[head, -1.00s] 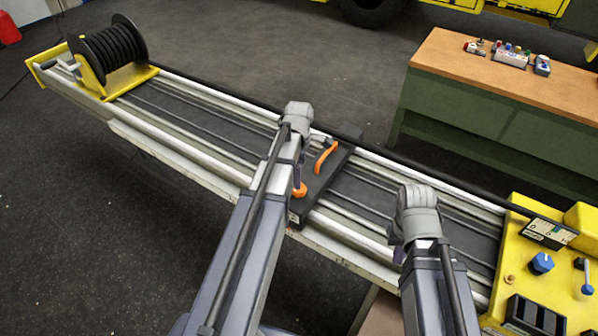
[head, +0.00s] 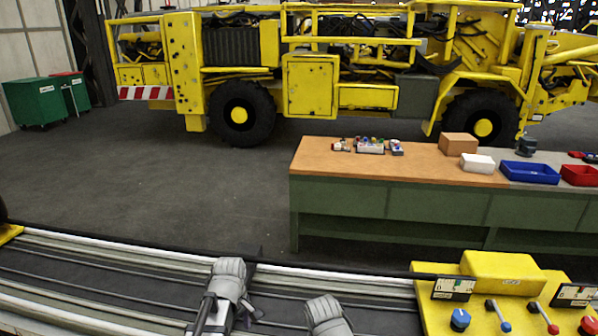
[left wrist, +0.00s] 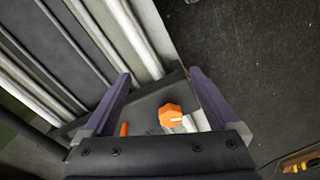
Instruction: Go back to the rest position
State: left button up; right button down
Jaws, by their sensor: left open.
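My left gripper (left wrist: 158,76) is open in the left wrist view, its two purple fingers spread apart. A dark carriage plate (left wrist: 148,103) shows between and beyond the fingers. It carries an orange knob (left wrist: 170,115) and a smaller orange piece (left wrist: 124,129). The gap between the fingers looks empty, but I cannot tell how close they are to the knob. In the head view my left forearm (head: 228,285) reaches over the long rail bed, and its fingers are hidden. Only the grey top of my right arm (head: 326,316) shows at the bottom edge; its gripper is out of sight.
The rail bed (head: 110,272) crosses the front, with a yellow control panel (head: 500,290) at its right end. Behind it stands a green workbench (head: 345,205) with boxes and trays. A yellow mining vehicle (head: 310,85) stands at the back. Open floor (head: 160,180) lies between.

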pick_arm(q)
jog(key=s+d+f+m+b, duration=0.4)
jog(key=s+d+m, duration=0.7)
jog(key=m, duration=0.4)
jog(key=shift+d+f+m+y, duration=0.3)
jog(key=shift+d+f+m, duration=0.05)
jog(key=shift+f+m, duration=0.05)
